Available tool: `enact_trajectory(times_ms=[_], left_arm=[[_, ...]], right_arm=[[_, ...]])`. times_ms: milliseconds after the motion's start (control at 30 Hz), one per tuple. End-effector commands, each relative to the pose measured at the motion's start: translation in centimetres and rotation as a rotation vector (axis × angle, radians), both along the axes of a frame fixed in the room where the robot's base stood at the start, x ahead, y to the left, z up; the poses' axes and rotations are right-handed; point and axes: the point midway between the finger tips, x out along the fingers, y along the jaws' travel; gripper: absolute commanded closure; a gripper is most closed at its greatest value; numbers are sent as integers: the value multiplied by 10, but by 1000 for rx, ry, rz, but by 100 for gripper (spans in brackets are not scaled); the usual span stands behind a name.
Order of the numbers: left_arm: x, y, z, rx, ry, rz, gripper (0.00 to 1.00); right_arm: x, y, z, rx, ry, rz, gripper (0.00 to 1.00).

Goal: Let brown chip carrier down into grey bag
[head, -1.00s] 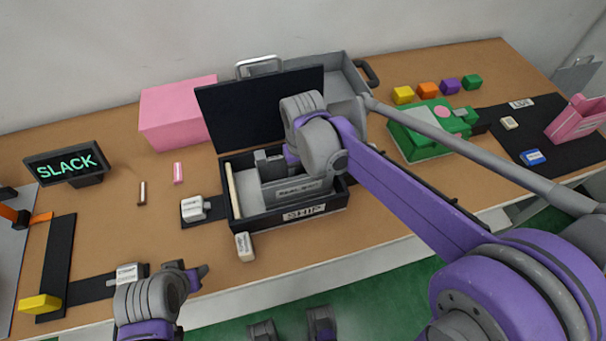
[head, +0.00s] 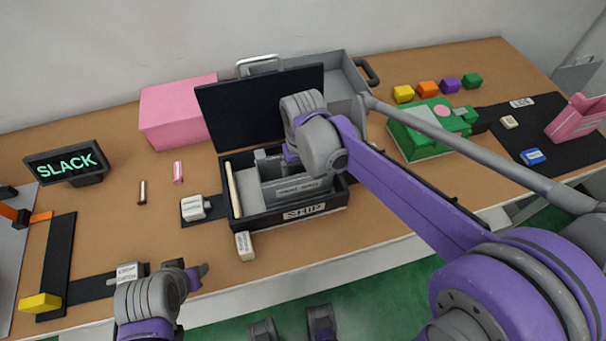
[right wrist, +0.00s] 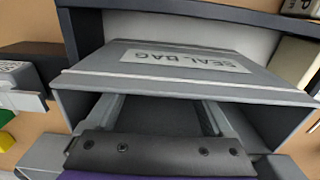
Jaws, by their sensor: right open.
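A small brown chip carrier (head: 142,192) stands on the table at the left, apart from both grippers. The grey bag (head: 302,188) is inside the black SHIP box in the head view, partly hidden by my right arm. In the right wrist view its grey top panel (right wrist: 190,72) bears a SEAL BAG label. My right gripper (right wrist: 165,112) is open, its two fingers reaching beneath that panel's edge, with nothing visible between them. My left gripper (head: 197,278) is low at the left, near a white block; its jaws are mostly hidden by its wrist.
The black SHIP box (head: 290,218) has its lid raised behind it. A pink carrier (head: 178,172) stands right of the brown one. A pink block (head: 178,112), SLACK sign (head: 67,163) and green fixture (head: 430,132) stand around. The table around the carriers is clear.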

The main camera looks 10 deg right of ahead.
Motion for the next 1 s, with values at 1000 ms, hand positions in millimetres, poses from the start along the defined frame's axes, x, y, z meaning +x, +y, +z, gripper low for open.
enact_trajectory(times_ms=[1000], left_arm=[[2, 0, 13, 0, -4, 0, 50]], right_arm=[[0, 0, 109, 0, 0, 0, 14]])
